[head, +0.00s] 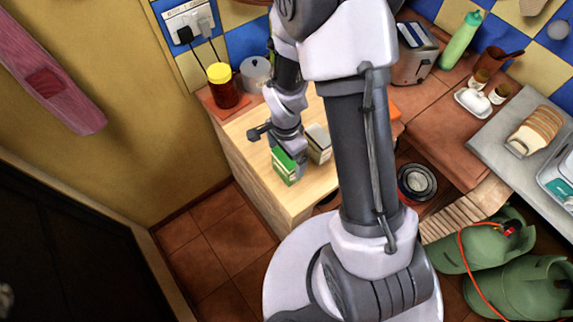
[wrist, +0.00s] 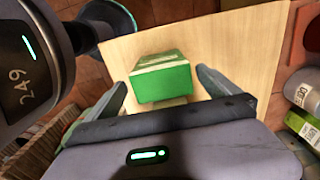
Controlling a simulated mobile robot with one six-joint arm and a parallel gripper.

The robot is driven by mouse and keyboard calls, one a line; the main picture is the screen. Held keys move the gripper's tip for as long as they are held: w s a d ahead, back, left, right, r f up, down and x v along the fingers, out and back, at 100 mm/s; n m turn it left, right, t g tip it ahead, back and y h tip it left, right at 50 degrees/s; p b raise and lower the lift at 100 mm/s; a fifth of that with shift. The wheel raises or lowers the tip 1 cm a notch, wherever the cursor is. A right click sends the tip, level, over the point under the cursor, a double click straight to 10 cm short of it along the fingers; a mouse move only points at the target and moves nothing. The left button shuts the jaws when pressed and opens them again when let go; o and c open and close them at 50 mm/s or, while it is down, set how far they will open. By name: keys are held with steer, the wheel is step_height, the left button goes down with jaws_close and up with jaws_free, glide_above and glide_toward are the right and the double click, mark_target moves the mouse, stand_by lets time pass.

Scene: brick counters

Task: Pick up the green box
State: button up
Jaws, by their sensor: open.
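The green box (head: 284,166) stands on the light wooden counter top near its front edge in the head view. In the wrist view the green box (wrist: 163,80) shows its green face and a pale top, and lies between the two fingers. My gripper (wrist: 160,85) is open, with one finger on each side of the box and a visible gap on both sides. In the head view my gripper (head: 288,150) is right at the box, and the arm hides part of it.
A second, grey-white box (head: 318,143) stands close to the right of the green box. A toaster (head: 413,55) is farther right.

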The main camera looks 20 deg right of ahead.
step_height(320, 180, down, 4)
steer(key=shift+w+d+f+b, duration=0.1)
steer(key=shift+w+d+b, duration=0.05)
steer(key=shift+b, duration=0.15)
steer(key=c, duration=1.4)
steer(key=shift+r, duration=0.2)
